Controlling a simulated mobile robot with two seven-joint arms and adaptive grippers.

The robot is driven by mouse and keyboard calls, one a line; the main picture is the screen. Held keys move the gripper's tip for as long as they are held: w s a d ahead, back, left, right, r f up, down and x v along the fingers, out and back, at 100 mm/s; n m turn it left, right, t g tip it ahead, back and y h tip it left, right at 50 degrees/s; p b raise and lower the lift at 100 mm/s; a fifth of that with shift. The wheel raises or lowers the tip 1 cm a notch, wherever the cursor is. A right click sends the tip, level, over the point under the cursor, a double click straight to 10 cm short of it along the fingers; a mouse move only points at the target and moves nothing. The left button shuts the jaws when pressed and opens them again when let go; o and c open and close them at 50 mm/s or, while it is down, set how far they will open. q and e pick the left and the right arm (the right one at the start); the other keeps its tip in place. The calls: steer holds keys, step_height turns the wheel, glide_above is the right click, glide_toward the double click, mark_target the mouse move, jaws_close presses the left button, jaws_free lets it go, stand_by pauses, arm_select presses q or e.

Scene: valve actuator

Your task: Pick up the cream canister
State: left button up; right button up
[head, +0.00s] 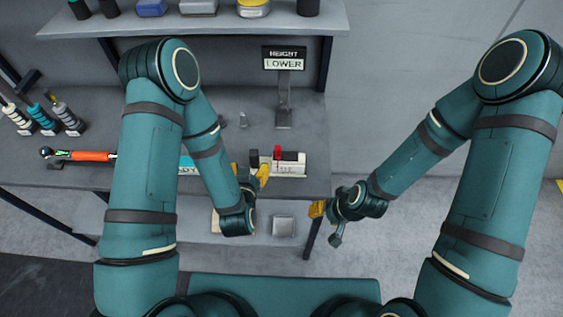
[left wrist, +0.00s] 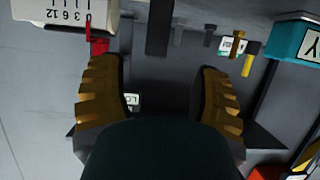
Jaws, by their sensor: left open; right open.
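I cannot pick out the cream canister for certain. Several banded bottles (head: 44,118) stand at the left of the bench, one of them pale. A pale object (head: 214,221) on the lower shelf is mostly hidden by my left arm. My left gripper (head: 249,175) is open at the bench's front edge, left of a white box with a red part (head: 288,168). In the left wrist view nothing is held between its fingers (left wrist: 160,92). My right gripper (head: 325,216) is open and empty, right of the bench, over the floor.
The upper shelf (head: 215,26) holds several items, one white and yellow (head: 253,9). A sign (head: 284,59) reading "HEIGHT LOWER" stands on the bench. An orange-handled tool (head: 85,156) lies at left. A teal box (left wrist: 296,38) shows in the left wrist view. Floor at right is clear.

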mark_target(255, 152)
arm_select(q)
steer(key=x, duration=0.9)
steer(key=shift+w+d+f, duration=0.15)
steer(key=shift+d+f, duration=0.05)
steer(key=shift+d, duration=0.05)
jaws_close()
